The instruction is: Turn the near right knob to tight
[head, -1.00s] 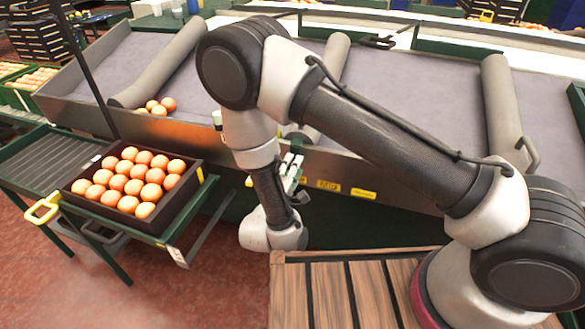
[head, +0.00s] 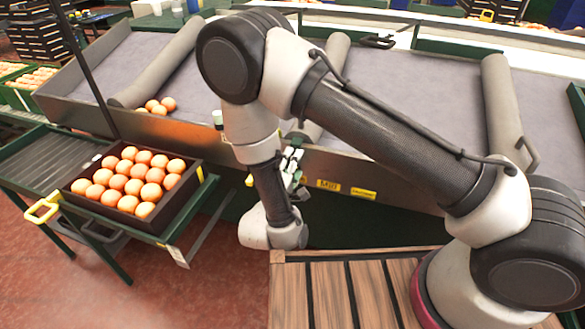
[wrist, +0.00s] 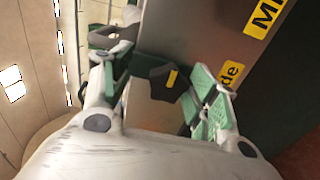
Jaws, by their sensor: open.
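A dark lobed knob (wrist: 165,82) with a yellow stripe shows in the wrist view, on the metal side of the sorting table. My gripper (wrist: 158,90) is open, with one green-padded finger to the left of the knob and one to its right. The knob appears between the fingers; I cannot tell whether either finger touches it. In the head view my gripper (head: 291,166) is at the table's front rail (head: 345,170), partly behind my arm. I cannot make out the knob there.
Yellow labels (head: 328,185) mark the rail. A slatted wooden surface (head: 330,295) is in front.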

